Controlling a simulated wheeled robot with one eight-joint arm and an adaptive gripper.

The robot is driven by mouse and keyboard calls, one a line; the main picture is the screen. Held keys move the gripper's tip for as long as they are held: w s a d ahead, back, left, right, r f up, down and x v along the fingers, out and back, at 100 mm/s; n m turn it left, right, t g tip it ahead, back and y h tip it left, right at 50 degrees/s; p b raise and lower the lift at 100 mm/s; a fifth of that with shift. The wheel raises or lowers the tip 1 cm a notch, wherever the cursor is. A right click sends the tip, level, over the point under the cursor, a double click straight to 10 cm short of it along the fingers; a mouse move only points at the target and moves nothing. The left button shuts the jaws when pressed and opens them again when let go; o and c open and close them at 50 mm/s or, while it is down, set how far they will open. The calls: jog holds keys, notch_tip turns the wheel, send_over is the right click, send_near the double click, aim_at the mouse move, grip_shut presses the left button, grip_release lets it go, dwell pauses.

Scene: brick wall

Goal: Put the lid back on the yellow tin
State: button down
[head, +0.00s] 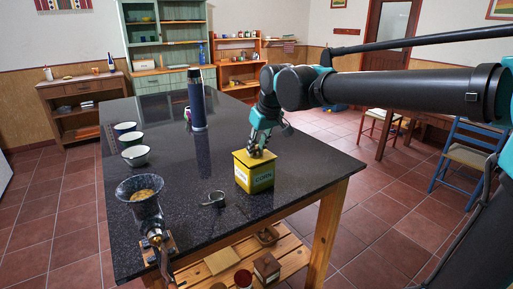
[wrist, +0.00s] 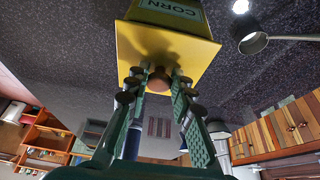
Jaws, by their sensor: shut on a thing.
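The yellow tin (head: 261,181), with a green CORN label, stands upright on the dark speckled table near its right edge. Its labelled side also shows in the wrist view (wrist: 178,10). The square yellow lid (head: 241,157) is at the top of the tin; its flat top and round brown knob show in the wrist view (wrist: 190,53). My gripper (head: 257,151) points down over the lid. In the wrist view its fingers (wrist: 158,82) are shut on the knob from both sides. I see no clear gap between lid and tin, but their contact is partly hidden.
A metal scoop or cup with a handle (head: 214,199) lies left of the tin. A grinder (head: 142,203), enamel bowls (head: 135,155) and a tall dark blue flask (head: 197,100) stand on the table. The table's right edge is close to the tin.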

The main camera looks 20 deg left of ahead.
dwell(0.4)
jog(key=c, duration=1.2)
grip_release()
jog(key=shift+o, duration=0.3)
jog(key=o, duration=0.4)
jog(key=shift+r, duration=0.1)
jog(key=shift+r, duration=3.4)
jog(key=shift+c, duration=0.4)
grip_shut()
